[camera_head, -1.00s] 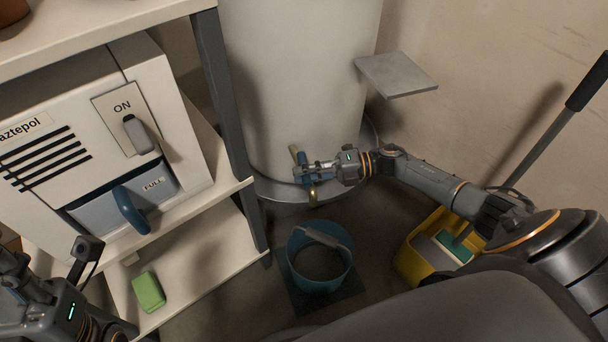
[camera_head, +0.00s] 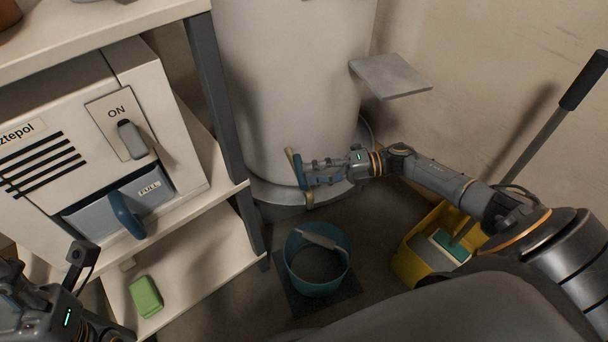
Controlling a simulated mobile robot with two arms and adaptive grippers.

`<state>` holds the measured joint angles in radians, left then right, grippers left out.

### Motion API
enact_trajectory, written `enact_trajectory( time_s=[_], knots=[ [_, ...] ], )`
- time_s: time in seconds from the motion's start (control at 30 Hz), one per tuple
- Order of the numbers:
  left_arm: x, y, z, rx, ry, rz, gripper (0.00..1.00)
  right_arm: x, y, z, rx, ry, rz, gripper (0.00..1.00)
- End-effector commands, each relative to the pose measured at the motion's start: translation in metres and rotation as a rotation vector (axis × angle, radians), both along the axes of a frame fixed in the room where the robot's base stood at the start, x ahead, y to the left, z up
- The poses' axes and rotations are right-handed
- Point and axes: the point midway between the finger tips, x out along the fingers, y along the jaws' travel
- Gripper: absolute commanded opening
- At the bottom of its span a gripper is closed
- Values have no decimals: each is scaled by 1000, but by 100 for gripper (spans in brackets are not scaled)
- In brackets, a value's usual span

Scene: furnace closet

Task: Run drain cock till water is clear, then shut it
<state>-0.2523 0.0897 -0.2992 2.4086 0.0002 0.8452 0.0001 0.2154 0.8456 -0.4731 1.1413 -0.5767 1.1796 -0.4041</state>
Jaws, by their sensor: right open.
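The drain cock (camera_head: 299,170) has a blue handle, a tan bar end and a brass spout (camera_head: 309,197). It sits low on the front of the pale grey tank (camera_head: 290,80). My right gripper (camera_head: 313,173) is open at the right side of the blue handle; whether it touches is too small to tell. A blue bucket (camera_head: 292,262) with a grey handle stands on the floor below the spout. I see no clear stream of water, and the bucket's inside is dark. My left gripper (camera_head: 20,278) is at the lower left, dark and partly cut off.
A white shelf unit (camera_head: 195,262) at left holds a white appliance (camera_head: 60,125) marked ON and FULL, and a green block (camera_head: 146,296). A yellow bucket (camera_head: 413,258) with a long-handled tool stands right. A grey plate (camera_head: 390,74) juts out beside the tank.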

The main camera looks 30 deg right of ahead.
Motion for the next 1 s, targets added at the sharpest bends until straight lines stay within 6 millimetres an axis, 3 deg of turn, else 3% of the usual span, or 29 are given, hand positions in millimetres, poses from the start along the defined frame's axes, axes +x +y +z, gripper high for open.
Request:
enact_trajectory(
  time_s=[0.1,0.33,1.0],
  knots=[
    [0,0,0,1,1,0,44,-8,-19,2,-3,1,-2,44],
    [0,0,0,1,1,-1,44,-18,-40,5,0,0,-1,44],
    [0,0,0,1,1,-1,44,-19,-43,7,1,-3,-1,44]
  ],
)
